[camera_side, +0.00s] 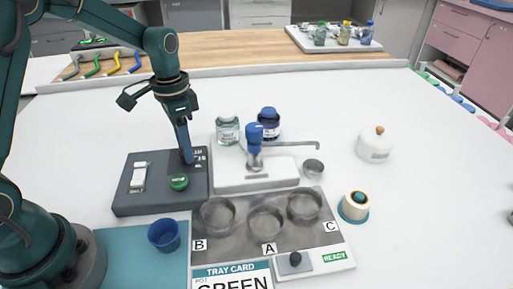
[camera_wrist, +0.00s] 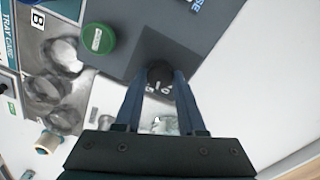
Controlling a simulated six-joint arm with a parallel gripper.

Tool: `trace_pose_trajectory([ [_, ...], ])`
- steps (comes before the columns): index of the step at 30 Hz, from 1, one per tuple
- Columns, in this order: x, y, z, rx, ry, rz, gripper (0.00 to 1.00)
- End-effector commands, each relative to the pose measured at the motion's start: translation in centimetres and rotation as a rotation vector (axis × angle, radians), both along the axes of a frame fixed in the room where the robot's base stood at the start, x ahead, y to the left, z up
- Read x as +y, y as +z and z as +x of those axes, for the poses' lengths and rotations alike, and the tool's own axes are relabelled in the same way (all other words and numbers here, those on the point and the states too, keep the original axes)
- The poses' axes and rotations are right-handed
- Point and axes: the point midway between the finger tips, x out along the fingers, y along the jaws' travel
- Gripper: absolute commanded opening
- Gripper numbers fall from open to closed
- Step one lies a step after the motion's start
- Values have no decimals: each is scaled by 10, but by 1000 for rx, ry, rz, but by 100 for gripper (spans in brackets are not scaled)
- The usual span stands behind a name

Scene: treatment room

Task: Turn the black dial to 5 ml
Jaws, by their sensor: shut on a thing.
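The black dial (camera_wrist: 160,74) sits on the dark grey control box (camera_side: 124,193), near the box's far right corner. In the wrist view the tips of my gripper (camera_wrist: 160,82) are closed around the dial, one finger on each side. In the side view my gripper (camera_side: 187,155) points down at the box and hides the dial. White markings lie beside the dial, partly covered by the fingers; I cannot read which value it points to. A green button (camera_side: 179,182) stands on the same box, and it shows in the wrist view (camera_wrist: 99,38).
A white dispenser with a blue-topped pump (camera_side: 255,132) and two jars (camera_side: 228,130) stand right of the box. A tray with three round dishes (camera_side: 266,222) lies in front. A blue cup (camera_side: 164,235) stands on the teal mat. The table at the right is mostly clear.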

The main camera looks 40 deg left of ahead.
Motion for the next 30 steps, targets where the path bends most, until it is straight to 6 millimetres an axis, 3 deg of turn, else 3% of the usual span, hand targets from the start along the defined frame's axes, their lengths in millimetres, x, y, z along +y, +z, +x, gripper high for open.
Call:
trace_pose_trajectory([
  [30,1,0,-1,-1,959,0,0],
])
